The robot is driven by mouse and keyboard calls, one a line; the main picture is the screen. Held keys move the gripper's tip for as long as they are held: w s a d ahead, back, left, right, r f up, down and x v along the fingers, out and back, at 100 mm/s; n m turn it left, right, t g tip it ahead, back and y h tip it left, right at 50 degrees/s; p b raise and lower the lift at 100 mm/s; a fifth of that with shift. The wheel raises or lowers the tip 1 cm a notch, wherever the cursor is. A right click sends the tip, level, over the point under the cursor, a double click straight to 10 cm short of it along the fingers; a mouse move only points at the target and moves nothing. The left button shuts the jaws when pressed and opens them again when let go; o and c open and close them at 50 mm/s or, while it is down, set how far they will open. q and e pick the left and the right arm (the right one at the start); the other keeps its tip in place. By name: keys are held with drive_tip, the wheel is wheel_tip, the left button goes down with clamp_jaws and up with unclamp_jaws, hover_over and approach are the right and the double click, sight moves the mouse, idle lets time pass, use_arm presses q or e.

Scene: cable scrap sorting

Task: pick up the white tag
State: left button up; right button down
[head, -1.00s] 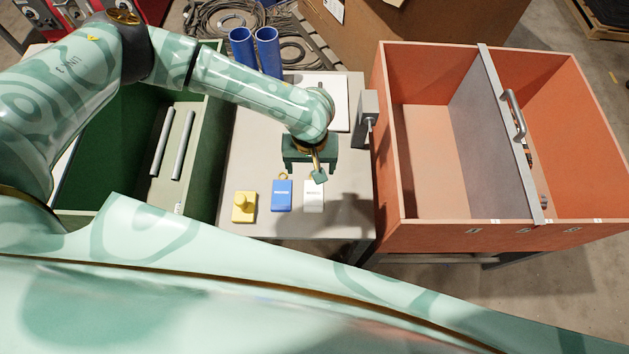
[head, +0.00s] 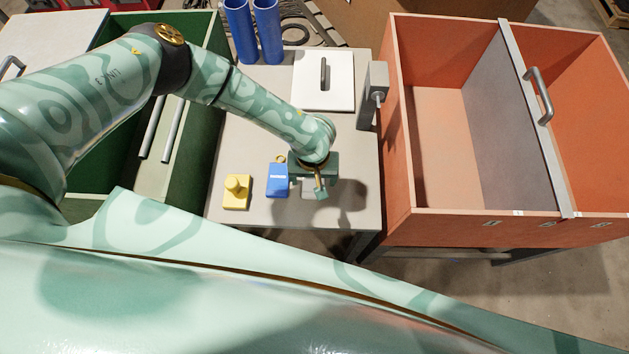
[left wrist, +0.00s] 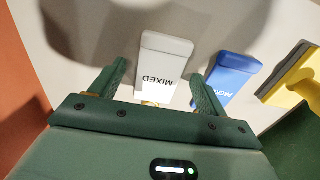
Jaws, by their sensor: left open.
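The white tag (left wrist: 165,65), marked "MIXED", lies on the pale table. In the left wrist view it sits between the two fingers of my left gripper (left wrist: 158,72), with a gap on each side. In the head view my left gripper (head: 308,192) is over the tag and hides most of it. The gripper is open and holds nothing. The blue tag (left wrist: 232,75) lies close to the outside of one finger; it also shows in the head view (head: 277,181). My right gripper is not in view.
A yellow block with a knob (head: 236,193) stands left of the blue tag. A white panel with a dark handle (head: 338,98) lies farther back. Two blue cylinders (head: 254,30) stand behind. A green bin (head: 196,130) is left, a divided orange crate (head: 440,226) right.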

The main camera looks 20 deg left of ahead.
sight(314, 185)
use_arm(q)
drive_tip(key=c, duration=1)
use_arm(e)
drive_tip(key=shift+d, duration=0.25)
use_arm(q)
drive_tip(key=shift+r, duration=0.1)
